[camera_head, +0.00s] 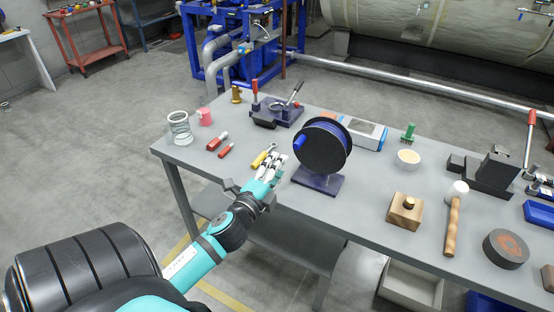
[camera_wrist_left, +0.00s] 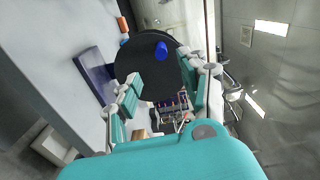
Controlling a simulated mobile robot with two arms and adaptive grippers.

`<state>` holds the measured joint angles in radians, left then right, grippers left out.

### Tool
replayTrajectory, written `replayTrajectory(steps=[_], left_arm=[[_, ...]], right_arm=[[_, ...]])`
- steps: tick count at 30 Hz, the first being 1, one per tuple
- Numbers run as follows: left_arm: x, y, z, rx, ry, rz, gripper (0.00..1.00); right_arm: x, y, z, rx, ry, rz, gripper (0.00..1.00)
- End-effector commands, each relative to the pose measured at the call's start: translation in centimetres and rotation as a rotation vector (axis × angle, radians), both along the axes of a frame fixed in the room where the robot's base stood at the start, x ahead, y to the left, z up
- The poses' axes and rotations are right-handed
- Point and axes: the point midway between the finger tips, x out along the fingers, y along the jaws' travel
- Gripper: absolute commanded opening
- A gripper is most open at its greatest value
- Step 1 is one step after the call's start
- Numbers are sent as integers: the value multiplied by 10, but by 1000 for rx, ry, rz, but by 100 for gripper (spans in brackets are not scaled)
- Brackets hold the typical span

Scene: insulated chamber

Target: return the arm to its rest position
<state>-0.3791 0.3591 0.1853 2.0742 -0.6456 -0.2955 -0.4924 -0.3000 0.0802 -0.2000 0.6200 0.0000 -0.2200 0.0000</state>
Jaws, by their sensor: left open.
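My left arm reaches in from the lower left over the near edge of the grey workbench (camera_head: 265,135). My left gripper (camera_head: 273,163) is open beside the black reel (camera_head: 322,146) with a blue handle, which stands on a dark base. In the left wrist view the fingers of my left gripper (camera_wrist_left: 160,88) are spread, with the reel (camera_wrist_left: 150,65) beyond them and nothing held between them. A yellow-handled tool (camera_head: 262,157) lies just left of the fingers, partly close behind them. My right gripper is in neither view.
A wooden block (camera_head: 405,211) and a mallet (camera_head: 454,216) lie to the right. Open floor (camera_head: 110,160) is left of the bench.

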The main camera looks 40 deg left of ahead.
Motion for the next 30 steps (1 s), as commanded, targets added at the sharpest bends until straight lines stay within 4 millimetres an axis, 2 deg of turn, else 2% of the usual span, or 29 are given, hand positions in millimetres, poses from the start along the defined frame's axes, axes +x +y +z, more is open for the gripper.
replayTrajectory(steps=[16, 19, 20, 23, 26, 27, 29, 30], left_arm=[[0, 0, -1, -1, 2, 0, 44], [0, 1, -16, -27, 25, 3, 44], [0, 1, -25, -44, 40, 6, 44], [-1, 3, -76, -138, 117, 23, 44], [-11, 0, -148, -274, 228, 50, 44], [-18, -3, -179, -334, 274, 65, 44], [-30, -9, -223, -418, 342, 91, 44], [-41, -14, -252, -474, 388, 110, 44]], right_arm=[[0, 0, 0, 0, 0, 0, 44], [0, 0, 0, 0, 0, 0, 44], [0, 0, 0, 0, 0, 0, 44], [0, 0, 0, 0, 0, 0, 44], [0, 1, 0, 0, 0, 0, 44], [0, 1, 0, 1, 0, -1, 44], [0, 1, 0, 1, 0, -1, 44], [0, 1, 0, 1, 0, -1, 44]])
